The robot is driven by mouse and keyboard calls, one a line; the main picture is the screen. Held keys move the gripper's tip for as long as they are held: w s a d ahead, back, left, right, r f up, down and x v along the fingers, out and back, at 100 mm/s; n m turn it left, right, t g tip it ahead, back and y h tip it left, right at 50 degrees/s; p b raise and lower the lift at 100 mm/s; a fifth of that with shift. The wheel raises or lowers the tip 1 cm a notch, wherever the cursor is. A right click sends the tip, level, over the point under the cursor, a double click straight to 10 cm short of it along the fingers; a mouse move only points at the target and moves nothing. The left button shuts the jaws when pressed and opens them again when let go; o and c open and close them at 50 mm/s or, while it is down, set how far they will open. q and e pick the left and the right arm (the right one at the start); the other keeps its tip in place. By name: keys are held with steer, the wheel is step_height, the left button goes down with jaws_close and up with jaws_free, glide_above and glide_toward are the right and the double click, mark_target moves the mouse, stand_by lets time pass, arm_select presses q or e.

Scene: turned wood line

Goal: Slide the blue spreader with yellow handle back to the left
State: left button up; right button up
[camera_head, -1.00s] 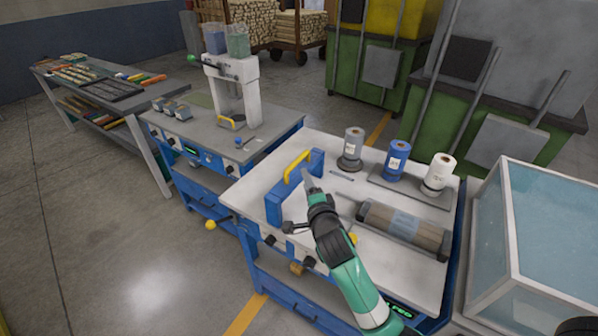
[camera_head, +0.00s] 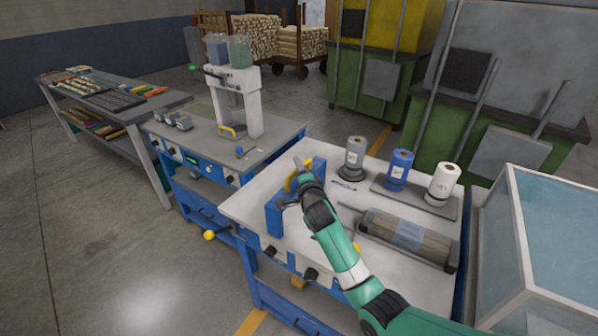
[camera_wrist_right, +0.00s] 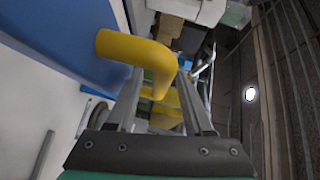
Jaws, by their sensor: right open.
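The blue spreader (camera_head: 274,218) stands on the white top of the right workbench near its left end. Its yellow handle (camera_head: 291,183) is on top and partly hidden by my right gripper (camera_head: 299,168). In the right wrist view the yellow handle (camera_wrist_right: 142,50) rises beside the blue body (camera_wrist_right: 65,35) and bends down between the two fingers of my right gripper (camera_wrist_right: 163,88). The fingers are apart, one on each side of the handle, and not closed on it. My left gripper is not in view.
A grey-brown roller (camera_head: 408,238) lies right of the spreader. Grey (camera_head: 355,155), blue (camera_head: 399,168) and white (camera_head: 443,182) bottles stand behind. A glass-sided box (camera_head: 560,240) is at the right. The left workbench (camera_head: 270,135) holds a white press (camera_head: 237,100).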

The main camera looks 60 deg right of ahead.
jaws_close()
stand_by(1.4)
